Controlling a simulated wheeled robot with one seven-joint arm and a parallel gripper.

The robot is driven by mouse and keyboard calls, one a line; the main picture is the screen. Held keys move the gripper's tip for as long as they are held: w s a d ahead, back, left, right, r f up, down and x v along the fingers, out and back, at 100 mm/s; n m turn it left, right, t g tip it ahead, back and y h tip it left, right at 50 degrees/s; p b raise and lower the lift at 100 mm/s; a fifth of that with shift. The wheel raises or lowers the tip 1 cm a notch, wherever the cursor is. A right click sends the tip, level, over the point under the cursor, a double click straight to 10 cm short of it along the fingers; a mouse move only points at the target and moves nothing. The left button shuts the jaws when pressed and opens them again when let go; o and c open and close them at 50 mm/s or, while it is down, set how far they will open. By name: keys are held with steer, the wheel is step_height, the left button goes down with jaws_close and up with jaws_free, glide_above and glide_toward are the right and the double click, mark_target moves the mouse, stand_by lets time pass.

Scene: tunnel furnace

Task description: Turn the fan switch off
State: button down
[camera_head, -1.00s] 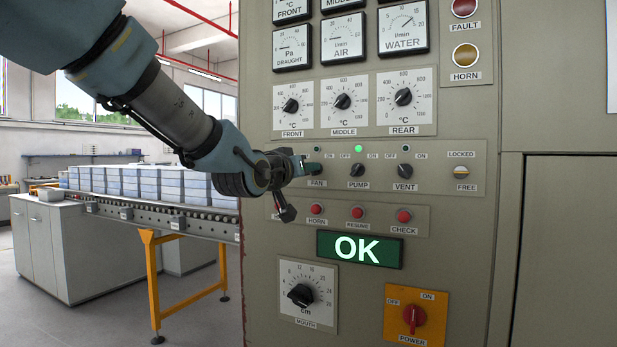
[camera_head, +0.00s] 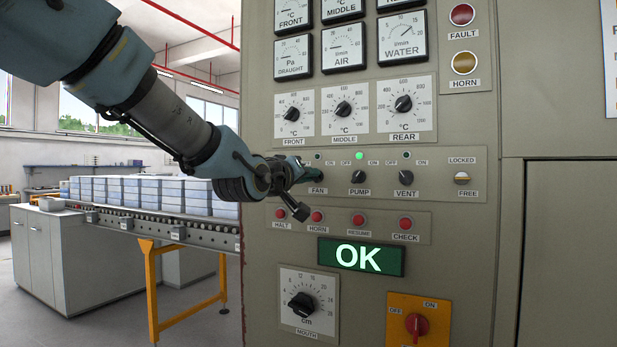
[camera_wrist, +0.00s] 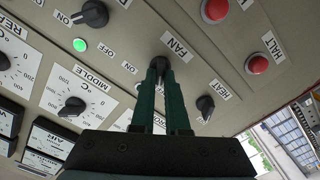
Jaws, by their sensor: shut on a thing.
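My gripper (camera_wrist: 161,80) has its two dark green fingers shut on the fan knob (camera_wrist: 159,63), a dark rotary switch above the FAN label. In the head view my gripper (camera_head: 313,176) reaches the panel from the left and covers most of that knob. The FAN label (camera_head: 318,190) shows just below the fingers. The knob's exact pointing direction is hidden by the fingers. The small lamp above the fan switch (camera_head: 318,156) looks dark.
The pump knob (camera_head: 358,177), under a lit green lamp (camera_head: 359,156), and the vent knob (camera_head: 405,178) are to the right. Another dark knob (camera_wrist: 205,104) is close beside my fingers. Red buttons (camera_head: 317,216) sit below. A conveyor (camera_head: 170,225) with stacked blocks stands left.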

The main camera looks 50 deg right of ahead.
steer(key=c, duration=0.9)
jaws_free()
steer(key=shift+a, duration=0.1)
steer(key=b+v, duration=0.1)
steer(key=v, duration=0.9)
steer(key=shift+a, duration=0.3)
